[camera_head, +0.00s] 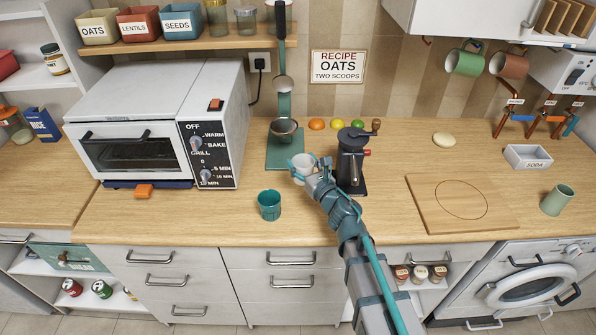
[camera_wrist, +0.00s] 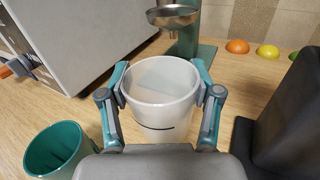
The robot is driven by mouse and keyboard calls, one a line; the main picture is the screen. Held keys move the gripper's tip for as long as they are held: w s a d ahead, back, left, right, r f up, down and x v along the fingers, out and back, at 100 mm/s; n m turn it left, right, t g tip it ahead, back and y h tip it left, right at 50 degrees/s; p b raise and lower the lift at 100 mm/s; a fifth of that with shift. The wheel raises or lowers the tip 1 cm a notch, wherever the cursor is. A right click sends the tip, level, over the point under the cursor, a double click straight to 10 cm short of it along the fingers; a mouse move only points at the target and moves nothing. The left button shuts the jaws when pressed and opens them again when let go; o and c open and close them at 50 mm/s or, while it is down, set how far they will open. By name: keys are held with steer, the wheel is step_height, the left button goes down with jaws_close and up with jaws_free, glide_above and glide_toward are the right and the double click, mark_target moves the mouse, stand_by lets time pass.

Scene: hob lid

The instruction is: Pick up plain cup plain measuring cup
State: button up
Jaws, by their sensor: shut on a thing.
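The plain measuring cup is a whitish, translucent cup (camera_wrist: 160,107) with one dark line on its side; it is upright in the wrist view. My gripper (camera_wrist: 163,88) is shut on it, with one teal and grey finger at each side. In the head view the white cup (camera_head: 302,162) is at my gripper (camera_head: 304,172), just in front of the green stand. I cannot tell whether its base touches the counter. A teal cup (camera_head: 269,204) stands on the counter to the left and nearer; it also shows in the wrist view (camera_wrist: 55,152).
A green stand with a metal funnel (camera_head: 284,128) is behind the cup. A dark grinder (camera_head: 351,165) stands close on the right, a toaster oven (camera_head: 160,120) on the left. A wooden board (camera_head: 425,195) lies further right. The front counter is mostly clear.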

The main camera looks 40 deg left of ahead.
steer(key=s+d+r+p, duration=0.4)
steer(key=d+r+p, duration=0.3)
steer(key=d, duration=0.3)
steer(key=shift+s+p, duration=0.15)
steer(key=shift+p, duration=0.2)
steer(key=shift+d, duration=0.2)
